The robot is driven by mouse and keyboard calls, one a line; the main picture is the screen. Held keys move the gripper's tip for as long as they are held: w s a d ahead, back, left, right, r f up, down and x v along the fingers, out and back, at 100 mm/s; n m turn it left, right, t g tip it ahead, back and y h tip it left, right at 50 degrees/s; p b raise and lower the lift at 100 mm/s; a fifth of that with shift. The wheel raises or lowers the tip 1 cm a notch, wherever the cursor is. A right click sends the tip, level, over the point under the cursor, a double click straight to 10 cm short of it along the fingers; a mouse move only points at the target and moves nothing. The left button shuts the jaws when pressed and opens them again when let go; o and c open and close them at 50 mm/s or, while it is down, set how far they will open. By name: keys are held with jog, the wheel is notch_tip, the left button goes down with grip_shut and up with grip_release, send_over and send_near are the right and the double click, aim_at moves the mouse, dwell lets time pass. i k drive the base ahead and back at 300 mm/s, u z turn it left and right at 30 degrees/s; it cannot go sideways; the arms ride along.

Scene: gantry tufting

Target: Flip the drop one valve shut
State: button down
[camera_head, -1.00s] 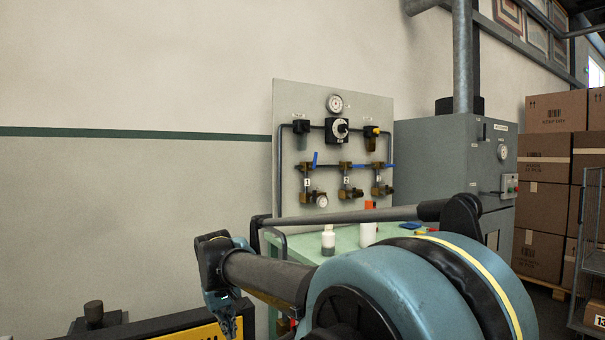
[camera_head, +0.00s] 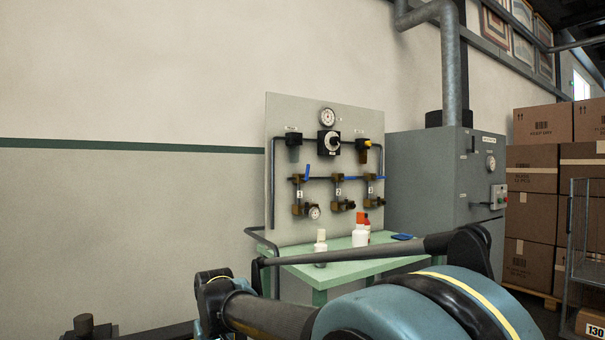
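The grey valve panel (camera_head: 283,225) stands on the green bench against the wall. A gauge (camera_head: 314,212) sits below the first valve. My arm crosses the lower foreground, apart from the panel. I cannot make out my gripper's fingers.
The green bench (camera_head: 337,273) carries a white bottle (camera_head: 320,250), an orange-capped bottle (camera_head: 361,236), a red-topped item and a blue item (camera_head: 402,237). A grey cabinet (camera_head: 430,180) stands right of the panel. Stacked boxes (camera_head: 532,170) and a wire cart (camera_head: 580,255) are farther right.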

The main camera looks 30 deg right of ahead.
aim_at(305, 179)
jog(key=z, duration=2)
jog(key=k, duration=0.65)
jog(key=u, duration=0.85)
jog(key=i, duration=1)
